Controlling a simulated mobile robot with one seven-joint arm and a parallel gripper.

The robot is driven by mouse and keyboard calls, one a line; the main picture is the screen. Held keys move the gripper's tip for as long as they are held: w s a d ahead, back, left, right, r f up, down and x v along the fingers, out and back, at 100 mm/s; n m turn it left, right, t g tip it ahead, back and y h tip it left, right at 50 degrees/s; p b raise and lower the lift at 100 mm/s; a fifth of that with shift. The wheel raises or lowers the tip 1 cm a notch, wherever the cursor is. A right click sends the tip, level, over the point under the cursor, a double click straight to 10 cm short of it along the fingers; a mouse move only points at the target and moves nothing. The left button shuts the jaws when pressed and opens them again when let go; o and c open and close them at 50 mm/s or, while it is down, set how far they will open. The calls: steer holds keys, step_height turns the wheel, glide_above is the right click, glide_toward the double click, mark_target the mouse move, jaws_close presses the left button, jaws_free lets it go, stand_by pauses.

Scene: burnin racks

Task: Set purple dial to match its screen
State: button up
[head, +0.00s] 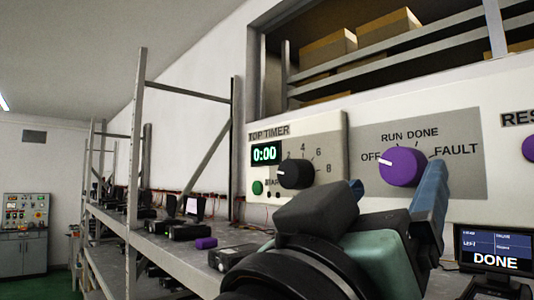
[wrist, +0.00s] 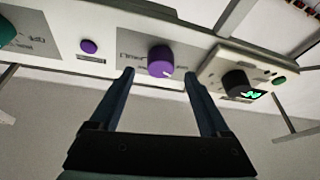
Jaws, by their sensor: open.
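The purple dial (head: 403,167) is on a grey plate on the wall panel, labelled OFF, RUN, DONE and FAULT. Its white pointer mark is on its left side, toward OFF. A small screen (head: 495,262) at the lower right reads DONE, with LEFT in smaller text. My gripper (head: 396,178) is open and empty, its blue fingers either side of the dial's line. In the wrist view the dial (wrist: 160,60) lies between and just beyond the fingertips (wrist: 159,73). No contact shows.
A timer panel (head: 340,130) with a black knob (head: 295,174), a green 0:00 display (head: 265,153) and a green button (head: 257,187) is left of the dial. A bench (head: 170,255) with small devices runs below.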

mark_target(399, 171)
steer(key=shift+p+x, duration=0.45)
steer(key=shift+x, duration=1.4)
jaws_close()
